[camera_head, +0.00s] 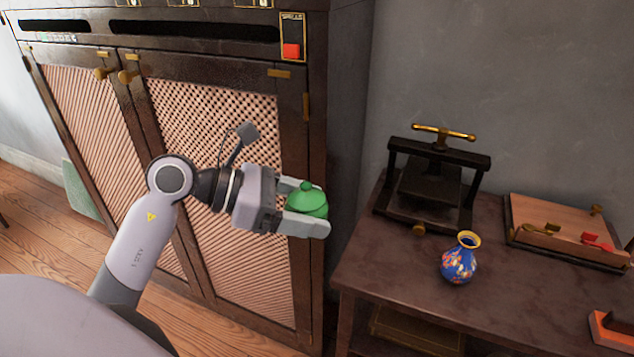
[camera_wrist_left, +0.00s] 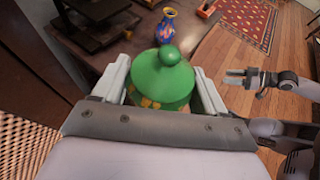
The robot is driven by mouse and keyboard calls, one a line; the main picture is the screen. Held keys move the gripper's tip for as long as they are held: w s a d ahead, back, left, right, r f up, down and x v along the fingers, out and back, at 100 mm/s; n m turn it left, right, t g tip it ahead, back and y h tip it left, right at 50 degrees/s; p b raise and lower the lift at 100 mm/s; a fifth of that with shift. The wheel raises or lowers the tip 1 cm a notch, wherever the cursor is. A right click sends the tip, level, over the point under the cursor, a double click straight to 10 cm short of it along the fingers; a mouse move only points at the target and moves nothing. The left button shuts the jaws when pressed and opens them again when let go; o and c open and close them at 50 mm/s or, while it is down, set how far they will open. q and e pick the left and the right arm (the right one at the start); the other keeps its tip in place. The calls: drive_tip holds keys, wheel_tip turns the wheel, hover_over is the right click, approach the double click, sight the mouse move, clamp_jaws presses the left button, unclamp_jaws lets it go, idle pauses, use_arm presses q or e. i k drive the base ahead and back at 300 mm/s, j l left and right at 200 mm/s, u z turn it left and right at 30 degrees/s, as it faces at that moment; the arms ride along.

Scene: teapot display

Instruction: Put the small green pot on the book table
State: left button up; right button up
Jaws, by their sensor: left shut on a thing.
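The small green pot (camera_head: 307,201), with a domed lid and round knob, is held between the fingers of my left gripper (camera_head: 303,209). It is in the air in front of the cabinet, left of the dark table. In the left wrist view the pot (camera_wrist_left: 162,80) fills the space between the fingers, with some yellow pattern low on its body. The dark wooden table (camera_head: 390,280), likely the book table, stands at the right. My right gripper (camera_wrist_left: 240,77) shows small in the left wrist view; its fingers look apart and empty.
On the table are a black press (camera_head: 430,185) with a brass handle, a blue patterned vase (camera_head: 459,260), a wooden box (camera_head: 560,230) and an orange-edged item (camera_head: 610,328). The table's front left is clear. A tall cabinet (camera_head: 215,130) stands behind my left arm.

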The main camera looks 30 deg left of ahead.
sight(522, 296)
drive_tip(key=i+l+u, duration=0.1)
drive_tip(key=l, duration=0.75)
drive_tip(key=i+l+u, duration=0.15)
drive_tip(key=l, duration=0.75)
drive_tip(key=i+l+u, duration=0.1)
drive_tip(key=l, duration=0.8)
